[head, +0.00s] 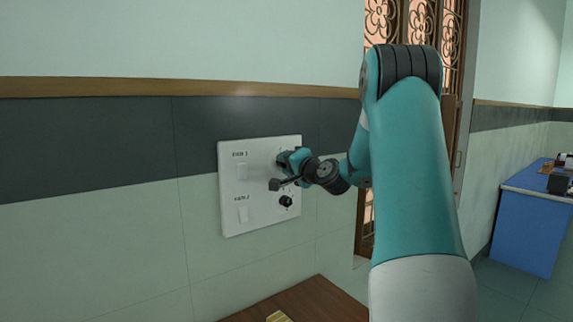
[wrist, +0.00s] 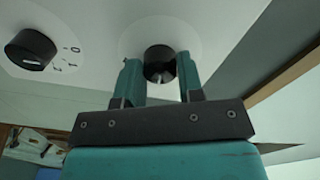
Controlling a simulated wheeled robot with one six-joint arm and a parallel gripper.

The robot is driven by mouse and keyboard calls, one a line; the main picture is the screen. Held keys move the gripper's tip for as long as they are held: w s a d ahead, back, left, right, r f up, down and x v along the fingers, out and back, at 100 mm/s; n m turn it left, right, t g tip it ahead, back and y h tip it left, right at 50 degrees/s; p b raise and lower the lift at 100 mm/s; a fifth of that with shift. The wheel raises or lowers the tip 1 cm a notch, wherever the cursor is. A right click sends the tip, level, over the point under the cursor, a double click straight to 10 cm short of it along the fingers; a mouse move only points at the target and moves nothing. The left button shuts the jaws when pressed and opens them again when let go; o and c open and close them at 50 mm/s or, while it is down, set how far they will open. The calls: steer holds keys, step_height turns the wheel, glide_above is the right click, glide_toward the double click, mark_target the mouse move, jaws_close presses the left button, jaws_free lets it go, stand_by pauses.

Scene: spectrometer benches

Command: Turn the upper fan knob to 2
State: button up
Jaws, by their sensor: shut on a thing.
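The white switch panel (head: 262,222) is on the wall, with a label and a rocker switch in each of two rows. My gripper (head: 283,160) is at its upper right and hides the upper knob in the head view. In the wrist view, the fingers of my gripper (wrist: 158,66) are shut on the black upper fan knob (wrist: 158,54), one finger on each side.
The upper switch (head: 242,171) and lower switch (head: 243,214) are left of the knobs. A brown table top (head: 300,305) lies below the panel.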

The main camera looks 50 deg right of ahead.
steer(key=o, duration=0.9)
steer(key=shift+b+v, duration=4)
steer(key=shift+v, duration=4.7)
steer(key=shift+w+a, duration=0.1)
